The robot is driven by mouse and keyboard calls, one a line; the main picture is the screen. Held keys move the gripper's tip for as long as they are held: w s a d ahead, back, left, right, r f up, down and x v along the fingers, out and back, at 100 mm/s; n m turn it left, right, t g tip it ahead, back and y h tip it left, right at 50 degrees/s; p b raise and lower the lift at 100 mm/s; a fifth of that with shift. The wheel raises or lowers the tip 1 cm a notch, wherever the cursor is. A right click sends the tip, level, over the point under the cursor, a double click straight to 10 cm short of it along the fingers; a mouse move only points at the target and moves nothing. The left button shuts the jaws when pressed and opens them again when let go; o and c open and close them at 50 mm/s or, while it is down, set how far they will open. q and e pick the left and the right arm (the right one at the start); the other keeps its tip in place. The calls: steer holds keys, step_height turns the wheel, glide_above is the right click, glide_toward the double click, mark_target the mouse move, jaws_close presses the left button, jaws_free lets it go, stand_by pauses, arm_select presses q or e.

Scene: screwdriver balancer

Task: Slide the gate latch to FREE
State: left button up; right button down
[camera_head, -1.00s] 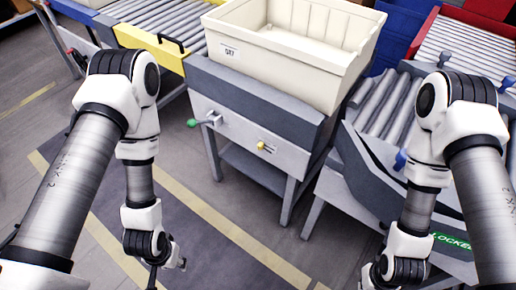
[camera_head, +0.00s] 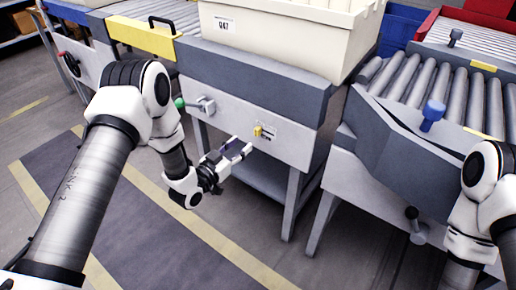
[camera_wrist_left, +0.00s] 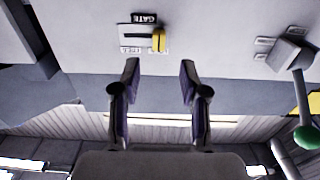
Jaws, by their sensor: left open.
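The gate latch is a small yellow knob (camera_head: 257,131) on the pale front panel of the middle station. In the left wrist view the yellow latch (camera_wrist_left: 159,40) sits at the right end of a dark slot, beside a black GATE label (camera_wrist_left: 144,18). My left gripper (camera_head: 240,147) is open and empty, just short of the latch and apart from it. In the left wrist view its two fingers (camera_wrist_left: 160,68) point toward the panel, with the latch ahead between their lines. The lettering around the slot is too small to read. My right gripper is out of view.
A green-tipped lever (camera_head: 181,102) is left of the latch on the same panel; it also shows in the left wrist view (camera_wrist_left: 306,137). A cream tote (camera_head: 285,30) stands above. A roller conveyor (camera_head: 440,85) with a blue knob (camera_head: 432,113) is at right.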

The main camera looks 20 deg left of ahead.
mark_target(255, 132)
arm_select(q)
steer(key=b+x, duration=0.1)
steer(key=x, duration=0.6)
steer(key=shift+d+r, duration=0.1)
steer(key=shift+r, duration=0.05)
jaws_close()
